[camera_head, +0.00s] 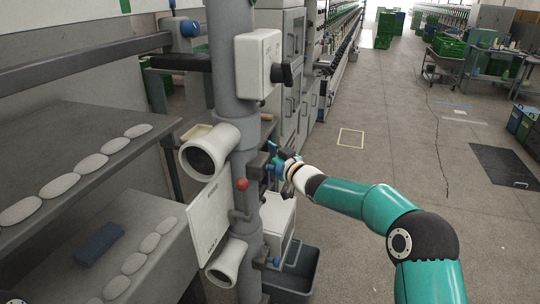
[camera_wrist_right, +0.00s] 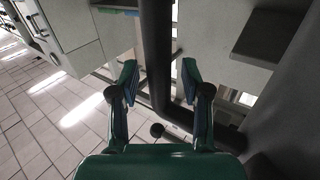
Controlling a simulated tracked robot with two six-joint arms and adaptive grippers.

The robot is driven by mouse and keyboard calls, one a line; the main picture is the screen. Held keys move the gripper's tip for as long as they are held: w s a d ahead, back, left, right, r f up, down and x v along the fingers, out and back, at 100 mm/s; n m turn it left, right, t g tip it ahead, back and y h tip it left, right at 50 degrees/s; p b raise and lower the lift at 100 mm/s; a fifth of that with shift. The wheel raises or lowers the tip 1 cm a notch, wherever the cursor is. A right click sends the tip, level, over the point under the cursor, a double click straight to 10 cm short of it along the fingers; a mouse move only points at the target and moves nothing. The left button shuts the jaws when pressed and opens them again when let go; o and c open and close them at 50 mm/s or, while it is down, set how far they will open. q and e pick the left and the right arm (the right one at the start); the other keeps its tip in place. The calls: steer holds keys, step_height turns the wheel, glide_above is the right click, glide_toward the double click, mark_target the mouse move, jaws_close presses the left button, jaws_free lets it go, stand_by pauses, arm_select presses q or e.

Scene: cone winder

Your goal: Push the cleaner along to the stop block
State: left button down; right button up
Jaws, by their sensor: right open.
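The cleaner appears to be the thick grey upright duct (camera_head: 228,65) in the middle of the head view. White nozzles, a white box and a red knob (camera_head: 241,184) are on it. My right gripper (camera_head: 276,160) is just right of the duct, partly blurred among small parts. In the right wrist view my right gripper (camera_wrist_right: 159,72) is open, and a dark upright tube (camera_wrist_right: 158,45) shows between its fingers. I cannot tell whether they touch. I cannot surely make out the stop block. My left gripper is not in view.
A grey shelf (camera_head: 85,135) with white pads stands at the left. A dark bin (camera_head: 292,272) stands on the floor below my right arm. Machine cabinets (camera_head: 280,60) run behind the duct. The aisle floor (camera_head: 385,120) at right is largely clear.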

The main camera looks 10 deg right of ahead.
steer(key=v, duration=1.2)
steer(key=s+a+f+m+g+h, duration=0.15)
steer(key=s+f, duration=0.25)
steer(key=f, duration=0.6)
steer(key=s+a+f+m+g, duration=0.2)
steer(key=s+a+f+g, duration=0.15)
steer(key=f, duration=0.65)
steer(key=s+a+f+m+g+h, duration=0.15)
steer(key=s+f, duration=0.35)
steer(key=f, duration=0.5)
steer(key=s+f+m+g, duration=0.1)
steer(key=s+f+g, duration=0.3)
steer(key=s, duration=0.8)
steer(key=s+f+m+g, duration=0.1)
steer(key=s+f+g, duration=0.4)
steer(key=s, duration=0.8)
step_height(320, 180, down, 3)
steer(key=shift+a+r+h, duration=0.25)
steer(key=shift+a+h, duration=0.05)
steer(key=shift+a, duration=0.15)
